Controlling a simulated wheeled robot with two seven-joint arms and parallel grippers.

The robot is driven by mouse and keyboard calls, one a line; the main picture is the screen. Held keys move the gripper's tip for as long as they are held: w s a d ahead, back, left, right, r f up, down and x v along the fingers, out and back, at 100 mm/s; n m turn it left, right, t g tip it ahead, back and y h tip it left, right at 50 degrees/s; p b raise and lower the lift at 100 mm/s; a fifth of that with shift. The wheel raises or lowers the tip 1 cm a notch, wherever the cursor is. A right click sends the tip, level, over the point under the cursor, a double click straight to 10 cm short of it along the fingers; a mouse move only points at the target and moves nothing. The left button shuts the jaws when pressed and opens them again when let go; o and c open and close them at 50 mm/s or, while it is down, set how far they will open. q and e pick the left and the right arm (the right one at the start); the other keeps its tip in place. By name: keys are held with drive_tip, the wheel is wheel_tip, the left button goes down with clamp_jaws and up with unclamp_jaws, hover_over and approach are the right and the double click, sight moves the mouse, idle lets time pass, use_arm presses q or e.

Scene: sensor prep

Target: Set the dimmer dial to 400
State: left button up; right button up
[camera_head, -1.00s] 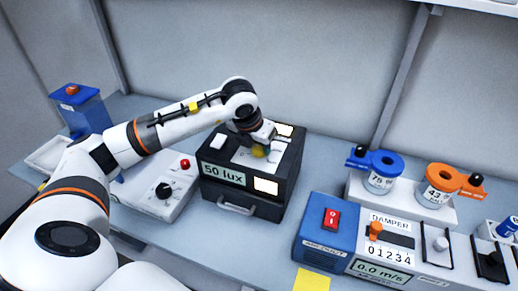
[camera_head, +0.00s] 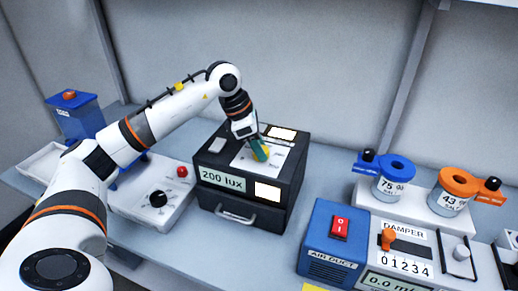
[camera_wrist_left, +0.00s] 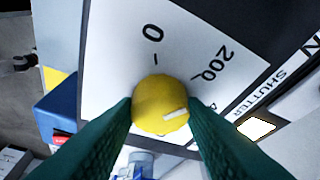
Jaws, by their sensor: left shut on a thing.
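The dimmer dial is a yellow round knob (camera_wrist_left: 160,104) with a white pointer mark, on a white panel (camera_wrist_left: 108,62) printed with "0" and "200"; part of another label is cut off by my finger. In the head view the dial (camera_head: 262,154) is mostly hidden by my left gripper (camera_head: 259,151). The dial sits on top of a black box (camera_head: 240,203) whose front display (camera_head: 221,178) reads "200 lux". My left gripper's green fingers (camera_wrist_left: 162,115) are shut on the dial from both sides. My right gripper is not in view.
A white unit with a black knob (camera_head: 158,198) and red button (camera_head: 182,171) stands left of the box. The blue air duct unit (camera_head: 325,245) is at right front. Blue (camera_head: 384,167) and orange (camera_head: 460,182) ringed jars stand behind it.

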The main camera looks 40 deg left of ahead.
use_arm(q)
drive_tip(key=m+g, duration=0.1)
drive_tip(key=m, duration=0.1)
drive_tip(key=m+g+h, duration=0.1)
drive_tip(key=m, duration=0.2)
drive_tip(key=shift+w+a+m, duration=0.1)
drive_tip(key=shift+w+m, duration=0.1)
drive_tip(key=shift+m, duration=0.1)
drive_tip(key=m+g, duration=0.1)
drive_tip(key=m, duration=0.1)
drive_tip(key=m+b, duration=0.1)
drive_tip(key=m, duration=0.1)
drive_tip(key=shift+w+m+g, duration=0.1)
drive_tip(key=shift+m+g, duration=0.3)
drive_tip(key=o, duration=1)
